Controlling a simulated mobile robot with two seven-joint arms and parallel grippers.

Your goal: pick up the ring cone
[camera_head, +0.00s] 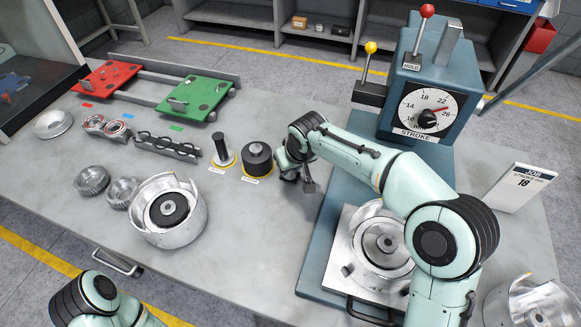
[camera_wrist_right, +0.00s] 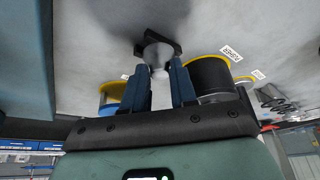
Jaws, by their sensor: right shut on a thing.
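My right gripper (camera_head: 296,172) is over the bench just right of the black cylinder. In the right wrist view its two blue fingers (camera_wrist_right: 160,88) are shut on a small grey piece with a dark flared end, which I take to be the ring cone (camera_wrist_right: 158,52). In the head view the gripper and wrist largely hide the held piece; whether it touches the bench is unclear. My left gripper is out of the head view; only part of the left arm shows at the lower left.
A black cylinder (camera_head: 257,158) and a black post (camera_head: 221,149) stand on yellow-edged spots left of the gripper. A blue press (camera_head: 430,85) stands behind right, with a silver housing (camera_head: 382,243) on its plate. Another housing (camera_head: 168,210) is at left. Red (camera_head: 107,77) and green pallets (camera_head: 196,97) lie behind.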

